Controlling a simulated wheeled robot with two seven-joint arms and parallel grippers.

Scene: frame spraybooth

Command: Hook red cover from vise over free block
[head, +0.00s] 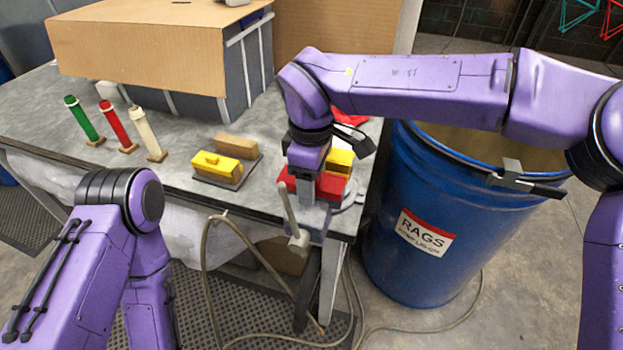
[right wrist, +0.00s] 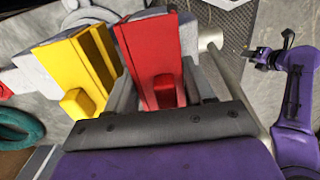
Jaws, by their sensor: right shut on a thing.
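My right gripper (right wrist: 160,88) is shut on the red cover (right wrist: 150,52), which has a small raised grip on top. In the head view the red cover (head: 330,186) is at the grey vise (head: 312,218) on the table's front right corner. I cannot tell whether it still touches the vise. A yellow cover (right wrist: 72,65) sits beside it, also seen in the head view (head: 339,160). A bare tan block (head: 236,146) lies on a dark plate, behind another yellow cover (head: 217,167). My left gripper (right wrist: 268,58) shows small in the right wrist view; its opening is unclear.
Green (head: 82,119), red (head: 116,125) and cream (head: 148,134) sticks stand leaning at the table's left. A cardboard-topped booth (head: 140,50) fills the back. A blue rag drum (head: 430,250) stands right of the table. A hose (head: 207,265) hangs in front.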

